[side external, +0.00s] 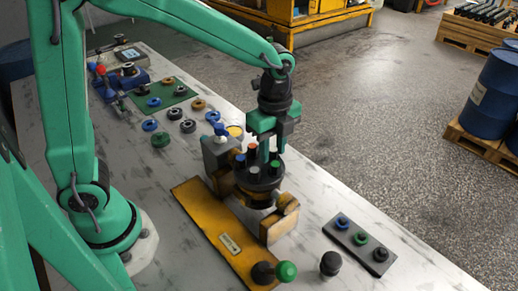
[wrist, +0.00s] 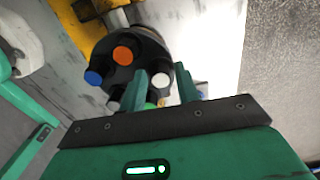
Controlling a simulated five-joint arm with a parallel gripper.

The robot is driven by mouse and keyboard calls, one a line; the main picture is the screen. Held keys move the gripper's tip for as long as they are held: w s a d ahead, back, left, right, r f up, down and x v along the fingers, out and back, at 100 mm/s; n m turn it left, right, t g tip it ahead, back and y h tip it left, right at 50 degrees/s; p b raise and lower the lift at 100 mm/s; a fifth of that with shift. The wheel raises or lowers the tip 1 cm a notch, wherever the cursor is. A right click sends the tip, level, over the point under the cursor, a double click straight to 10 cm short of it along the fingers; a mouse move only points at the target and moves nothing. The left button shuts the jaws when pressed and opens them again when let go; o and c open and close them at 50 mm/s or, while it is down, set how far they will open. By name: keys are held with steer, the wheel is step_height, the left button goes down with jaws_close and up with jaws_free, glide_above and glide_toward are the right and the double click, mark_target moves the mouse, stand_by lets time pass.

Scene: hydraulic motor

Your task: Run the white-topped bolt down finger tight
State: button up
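The dark round hydraulic motor (side external: 262,184) stands in a fixture on the bench. Its upper face carries several colour-topped bolts. The orange top (wrist: 124,54), blue top (wrist: 93,78) and a pale grey top (wrist: 113,105) are clear of my fingers in the wrist view. The white-topped bolt (wrist: 154,68) shows near my fingertips. A green top (wrist: 149,106) is partly hidden by a finger. My gripper (side external: 264,155) points down over the motor; its fingers (wrist: 165,76) look apart, with the white top near the gap. I cannot tell whether they touch it.
A yellow base plate (side external: 215,225) and fixture blocks (side external: 282,220) surround the motor. A dark tray of coloured pieces (side external: 361,245) lies to the right. A green-knobbed tool (side external: 285,271) and black knob (side external: 330,264) stand in front. Loose rings (side external: 188,126) and a green mat lie behind.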

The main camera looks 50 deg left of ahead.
mark_target(272, 149)
steer(key=shift+r, duration=3.95)
steer(key=s+a+r+n+t, duration=0.1)
steer(key=s+a+n+t, duration=0.1)
steer(key=s+a+n, duration=0.3)
steer(key=s+a+n+t, duration=0.3)
steer(key=s+a+n, duration=0.3)
steer(key=s+n, duration=0.3)
steer(key=n, duration=0.4)
steer(key=shift+r+n+t, duration=0.3)
steer(key=shift+r, duration=0.1)
